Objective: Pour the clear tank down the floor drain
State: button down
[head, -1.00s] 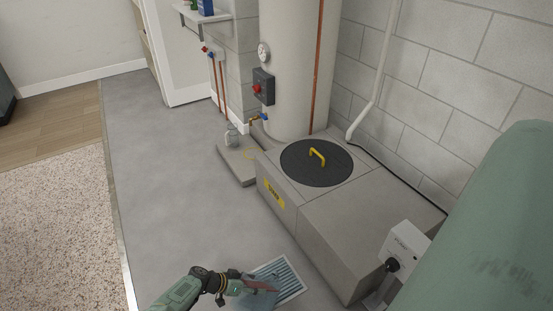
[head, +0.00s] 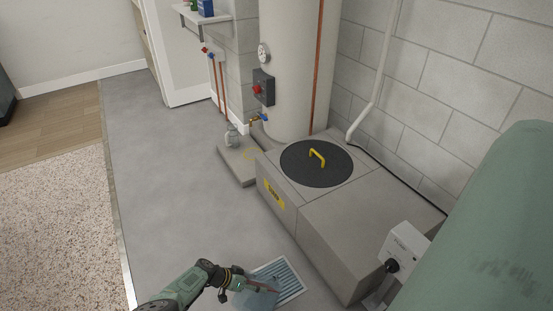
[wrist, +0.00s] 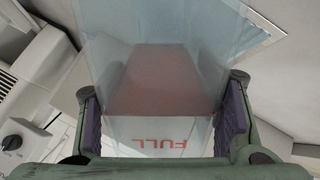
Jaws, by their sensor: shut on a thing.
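The clear tank (head: 256,299) is a see-through, bluish box held over the near left part of the floor drain (head: 286,276), a pale grate with blue-grey slots. My gripper (head: 236,281) is shut on the tank. In the wrist view, the purple pads of my gripper (wrist: 158,128) press on both sides of the tank (wrist: 160,55). Red letters reading FULL and a reddish-brown area show on or through it. The tank looks tilted in the head view. I cannot tell whether liquid is leaving it.
A low grey plinth with a round black lid (head: 316,164) and yellow handle stands right of the drain. A white control box (head: 403,250) is at its near end. A tall cylinder (head: 297,70) stands behind. Grey floor (head: 165,165) to the left is clear.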

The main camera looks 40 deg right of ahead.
jog(key=shift+w+d+f+n+y+b, duration=0.1)
jog(key=shift+w+d+n+y+b, duration=0.1)
jog(key=shift+d+y, duration=0.35)
jog(key=shift+w+d+f+n+y+b, duration=0.1)
jog(key=shift+w+d+n+y+b, duration=0.1)
jog(key=shift+d+y, duration=0.35)
dwell(0.8)
jog(key=shift+w+d+f+g+y+b, duration=0.2)
jog(key=shift+d+y+b, duration=0.3)
jog(key=shift+b, duration=0.5)
jog(key=shift+w+d+f+g+y+b, duration=0.2)
jog(key=shift+d+y+b, duration=0.1)
jog(key=shift+d+b, duration=0.55)
jog(key=shift+w+d+r+n+y+b, duration=0.2)
jog(key=shift+d+r+n+y+b, duration=0.45)
jog(key=shift+b, duration=1.1)
